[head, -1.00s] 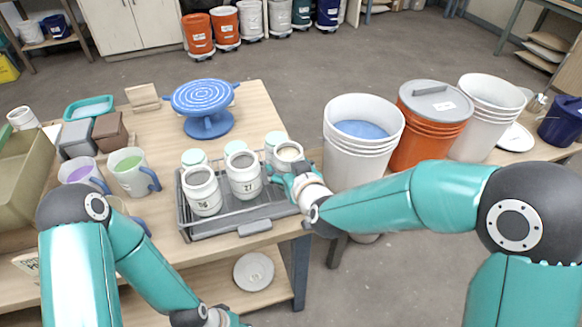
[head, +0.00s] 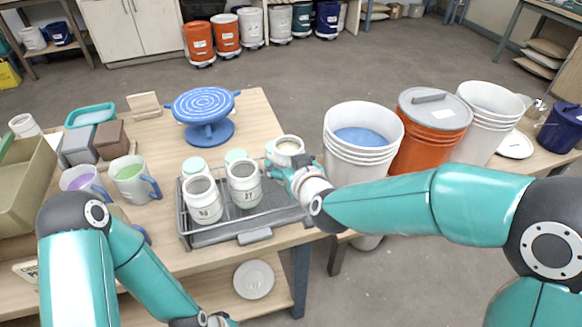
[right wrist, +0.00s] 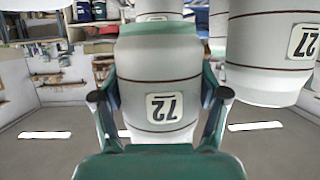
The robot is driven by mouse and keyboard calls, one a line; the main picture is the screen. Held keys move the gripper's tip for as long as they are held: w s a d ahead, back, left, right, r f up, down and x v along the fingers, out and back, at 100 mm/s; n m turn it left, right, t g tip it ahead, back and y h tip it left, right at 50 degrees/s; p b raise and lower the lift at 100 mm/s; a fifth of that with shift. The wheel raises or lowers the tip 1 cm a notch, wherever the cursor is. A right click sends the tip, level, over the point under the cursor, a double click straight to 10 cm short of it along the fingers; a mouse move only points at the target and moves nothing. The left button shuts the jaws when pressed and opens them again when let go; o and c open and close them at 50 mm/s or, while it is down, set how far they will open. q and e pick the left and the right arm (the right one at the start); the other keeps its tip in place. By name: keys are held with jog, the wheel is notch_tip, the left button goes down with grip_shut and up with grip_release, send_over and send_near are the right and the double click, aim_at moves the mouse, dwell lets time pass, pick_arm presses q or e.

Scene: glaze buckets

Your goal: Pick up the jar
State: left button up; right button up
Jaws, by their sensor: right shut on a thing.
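A white jar (head: 287,147) with a pale top is at the right end of the wire rack (head: 222,236). My right gripper (head: 283,176) comes in from the right and is shut on it. In the right wrist view the fingers (right wrist: 160,108) close around the held jar (right wrist: 162,70), whose label reads 72. Whether its base is clear of the rack is hidden. Two other white jars stand in the rack: one marked 27 (head: 244,186) and one at the front left (head: 202,200). My left gripper (head: 212,320) is cut off at the bottom edge.
A blue banding wheel (head: 203,115) is behind, mugs (head: 134,178) are at left. White buckets (head: 360,145) and an orange bucket (head: 428,130) stand close to the right of my right gripper.

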aim_at(288, 152)
notch_tip(288, 152, up, 10)
jog(key=p, duration=0.3)
pick_arm(q)
notch_tip(288, 152, up, 7)
jog(key=p, duration=0.3)
jog(key=shift+p, duration=0.35)
pick_arm(e)
jog(key=shift+r, duration=2.9)
jog(key=shift+r, duration=0.1)
